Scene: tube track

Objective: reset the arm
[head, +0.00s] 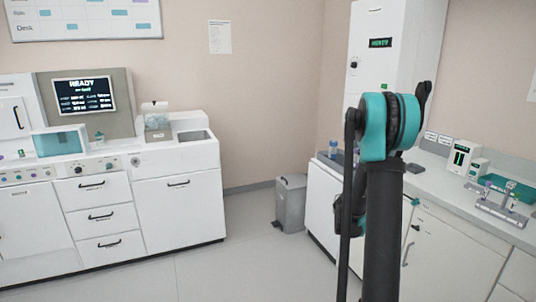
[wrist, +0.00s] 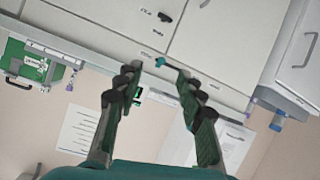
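In the wrist view my gripper (wrist: 158,76) is open. Its two dark fingers stand well apart, with nothing between them. The wrist view is turned over, with white cabinet fronts at the top and the wall and posted sheets below. In the head view my arm stands upright right of centre, black with a teal joint at the top. Dark parts show low behind the arm's left side, but I cannot make out the fingers there.
The right counter (head: 436,174) holds a teal tray (head: 513,189), a metal rack (head: 500,207) and small devices. A grey bin (head: 290,204) stands by the wall. White drawers (head: 101,214) line the left. The floor (head: 222,272) between is clear.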

